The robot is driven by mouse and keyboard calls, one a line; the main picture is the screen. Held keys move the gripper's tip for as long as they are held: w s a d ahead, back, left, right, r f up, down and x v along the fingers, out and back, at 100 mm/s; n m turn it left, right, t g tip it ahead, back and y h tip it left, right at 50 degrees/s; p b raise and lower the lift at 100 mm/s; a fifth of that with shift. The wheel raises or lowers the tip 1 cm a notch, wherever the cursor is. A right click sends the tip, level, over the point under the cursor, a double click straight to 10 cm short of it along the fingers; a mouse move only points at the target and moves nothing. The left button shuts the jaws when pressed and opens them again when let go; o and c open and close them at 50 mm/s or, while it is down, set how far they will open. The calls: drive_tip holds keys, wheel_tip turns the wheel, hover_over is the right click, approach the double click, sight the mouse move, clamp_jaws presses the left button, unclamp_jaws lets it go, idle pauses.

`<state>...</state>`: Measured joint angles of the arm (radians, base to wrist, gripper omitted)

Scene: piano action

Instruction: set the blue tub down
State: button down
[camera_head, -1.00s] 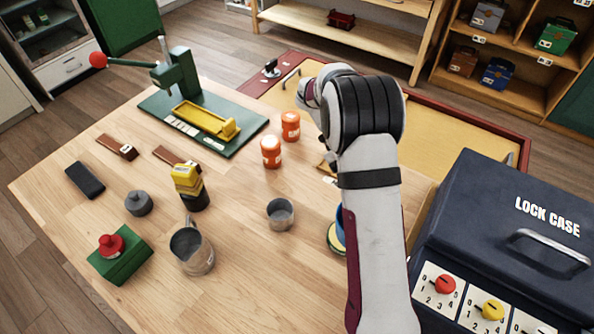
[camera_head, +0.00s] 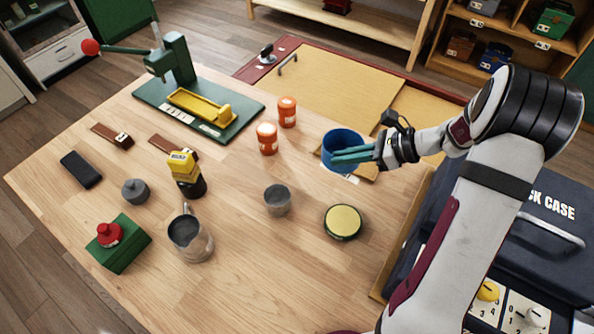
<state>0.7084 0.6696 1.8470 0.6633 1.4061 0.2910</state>
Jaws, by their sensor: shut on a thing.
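The blue tub (camera_head: 339,139) is an open round container at the right of the table's far part. It looks upright. My gripper (camera_head: 340,157) reaches in from the right with its teal fingers shut on the tub. A wooden piece with a white label (camera_head: 351,178) shows just below the tub, partly hidden by it and my fingers. I cannot tell whether the tub touches it or hangs above it. A round disc with a yellow top and dark green rim (camera_head: 343,221) lies on the table nearer the front, clear of the tub.
Two orange jars (camera_head: 267,138) stand left of the tub. A grey cup (camera_head: 277,199) and a metal jug (camera_head: 190,239) stand nearer. A green press (camera_head: 178,62) is at the far left. The dark lock case (camera_head: 545,225) is at right, partly behind my arm.

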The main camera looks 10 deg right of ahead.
drive_tip(key=x, duration=0.5)
drive_tip(key=d+f+x, duration=0.1)
drive_tip(key=x, duration=0.4)
drive_tip(key=f+x, duration=0.1)
drive_tip(key=x, duration=0.4)
drive_tip(key=shift+s+f, duration=0.1)
drive_tip(key=shift+f, duration=0.15)
drive_tip(key=c, duration=1)
unclamp_jaws()
